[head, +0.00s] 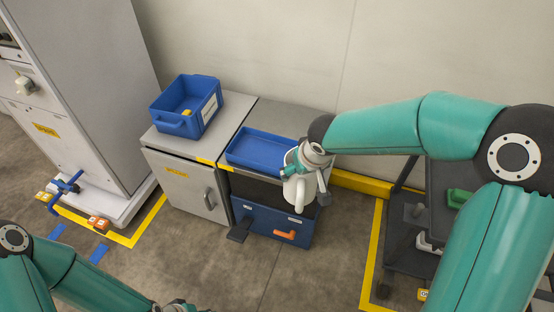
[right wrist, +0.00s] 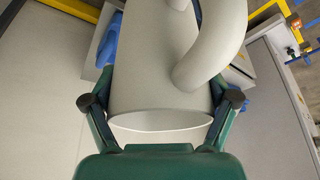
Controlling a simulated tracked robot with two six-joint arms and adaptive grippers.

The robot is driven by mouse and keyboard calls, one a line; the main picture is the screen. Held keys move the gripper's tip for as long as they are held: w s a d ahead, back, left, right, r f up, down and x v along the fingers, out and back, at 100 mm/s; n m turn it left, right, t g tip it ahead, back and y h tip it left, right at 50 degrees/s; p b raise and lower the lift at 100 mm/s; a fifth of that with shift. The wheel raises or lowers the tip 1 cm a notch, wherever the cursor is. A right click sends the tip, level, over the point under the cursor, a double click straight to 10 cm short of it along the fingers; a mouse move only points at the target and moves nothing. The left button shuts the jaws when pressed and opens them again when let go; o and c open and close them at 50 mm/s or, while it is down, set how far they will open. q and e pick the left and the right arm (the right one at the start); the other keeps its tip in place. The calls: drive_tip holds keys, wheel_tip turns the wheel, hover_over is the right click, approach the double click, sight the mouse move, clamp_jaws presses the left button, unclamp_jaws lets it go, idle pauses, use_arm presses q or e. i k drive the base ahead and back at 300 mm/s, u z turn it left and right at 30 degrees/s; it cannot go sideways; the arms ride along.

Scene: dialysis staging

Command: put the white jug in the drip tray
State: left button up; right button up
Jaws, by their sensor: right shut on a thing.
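The white jug (head: 299,190) hangs in my right gripper (head: 300,165), in front of the right-hand cabinet. In the right wrist view the jug (right wrist: 152,70) fills the middle, with a finger on each side and its handle on the right. The drip tray (head: 256,150) is a shallow blue tray on the cabinet top. It looks empty, and the jug is to its right and nearer to me, outside it. My left gripper (head: 178,306) is at the bottom edge, mostly cut off, so its jaws are unclear.
A deeper blue bin (head: 186,108) with a yellow item stands on the left grey cabinet (head: 185,185). A blue drawer box (head: 270,225) with an orange handle sits below the tray. A dark cart (head: 405,240) stands at right. Open floor lies in front.

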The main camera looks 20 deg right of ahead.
sight(279, 163)
drive_tip(key=z, duration=0.05)
drive_tip(key=i, duration=1)
drive_tip(key=u, duration=0.05)
